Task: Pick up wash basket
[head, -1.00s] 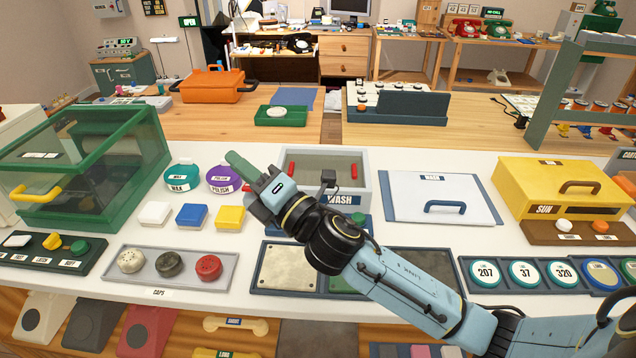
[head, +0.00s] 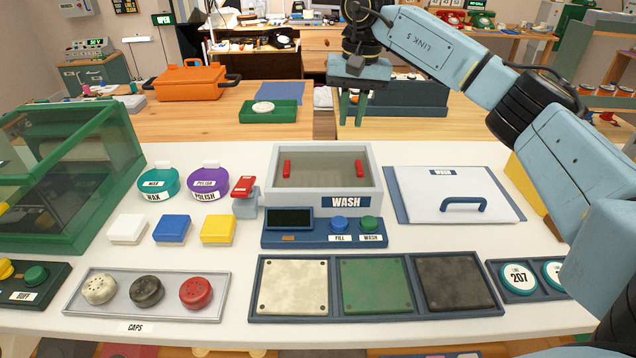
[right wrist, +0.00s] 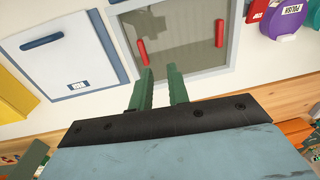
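The wash basin (head: 378,194) is a grey-white box labelled WASH in the middle of the white table. Inside it lies the grey mesh-like basket (head: 322,165), with a red handle (head: 287,169) at the left and another red handle (head: 359,168) at the right. The basket (right wrist: 185,45) also shows in the right wrist view, beyond the fingertips. My right gripper (head: 352,122) is raised above and behind the basin, with its green fingers pointing down. In the right wrist view its fingers (right wrist: 161,69) stand apart with nothing between them. My left gripper is not in view.
A white lid (head: 455,180) with a blue handle lies right of the basin. A red-topped tap-like fitting (head: 244,196) stands at its left. A blue control panel (head: 318,232) with WASH and FILL buttons sits in front. Wax and polish tubs (head: 207,181) stand left.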

